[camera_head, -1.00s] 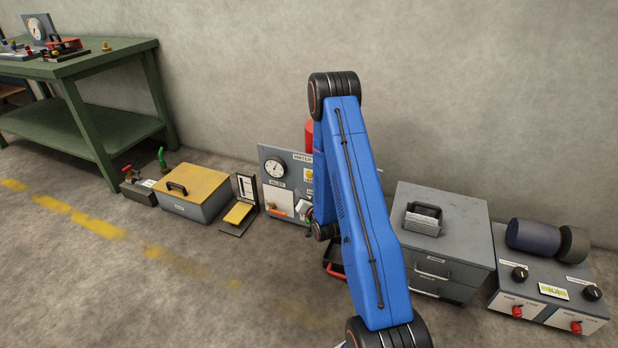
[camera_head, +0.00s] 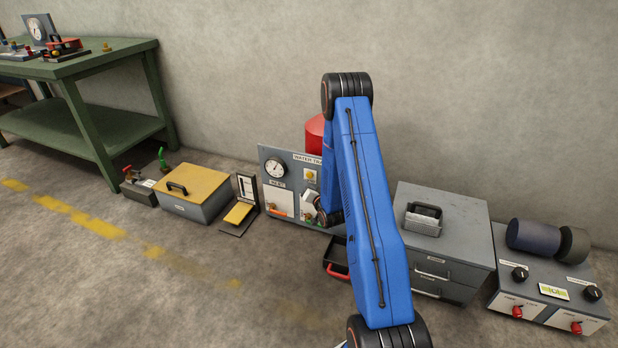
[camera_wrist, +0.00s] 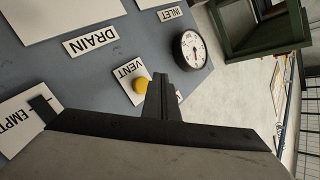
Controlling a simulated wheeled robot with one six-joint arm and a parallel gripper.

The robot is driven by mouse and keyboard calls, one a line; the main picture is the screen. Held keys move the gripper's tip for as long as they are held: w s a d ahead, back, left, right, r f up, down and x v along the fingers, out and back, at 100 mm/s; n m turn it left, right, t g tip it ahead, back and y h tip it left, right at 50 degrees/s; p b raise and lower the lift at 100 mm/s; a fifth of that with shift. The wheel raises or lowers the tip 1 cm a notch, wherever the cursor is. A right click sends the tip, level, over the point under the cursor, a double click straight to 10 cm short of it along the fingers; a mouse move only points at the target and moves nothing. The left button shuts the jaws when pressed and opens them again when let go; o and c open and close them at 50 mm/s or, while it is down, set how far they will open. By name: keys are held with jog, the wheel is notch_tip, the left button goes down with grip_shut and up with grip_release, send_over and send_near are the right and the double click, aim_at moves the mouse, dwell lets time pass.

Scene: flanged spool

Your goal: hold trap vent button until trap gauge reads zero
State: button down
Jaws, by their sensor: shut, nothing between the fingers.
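The grey trap panel (camera_head: 310,157) stands on the floor against the wall, with a round white gauge (camera_head: 275,167) at its upper left. The yellow vent button (camera_head: 310,175) is right of the gauge on a pale plate. In the wrist view, the button (camera_wrist: 140,86) sits beside the VENT label, and the gauge (camera_wrist: 190,50) is to its upper right. Its needle is too small to read surely. My gripper (camera_wrist: 162,82) is shut and empty, its tips just right of the button in that view. I see no clear contact. My arm hides the panel's right part.
A yellow-lidded box (camera_head: 196,186) and a small stand (camera_head: 241,205) are left of the panel. A grey drawer cabinet (camera_head: 450,225) is close on the right. Floor at front left is clear.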

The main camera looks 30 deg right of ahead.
aim_at(306, 175)
jog(key=shift+w+d, duration=0.65)
jog(key=shift+d, duration=0.2)
dwell(1.6)
jog(key=shift+w+d, duration=0.25)
jog(key=shift+d, duration=0.05)
jog(key=shift+w+d, duration=0.3)
jog(key=shift+d, duration=0.15)
dwell(0.9)
jog(key=shift+s+a, duration=0.1)
jog(key=shift+a, duration=0.05)
dwell(1.8)
jog(key=shift+s+a, duration=0.5)
jog(key=shift+a, duration=0.1)
jog(key=shift+s+a, duration=0.75)
jog(key=shift+a, duration=0.25)
jog(key=shift+s+a, duration=0.75)
jog(key=shift+a, duration=0.25)
jog(key=shift+r, duration=0.1)
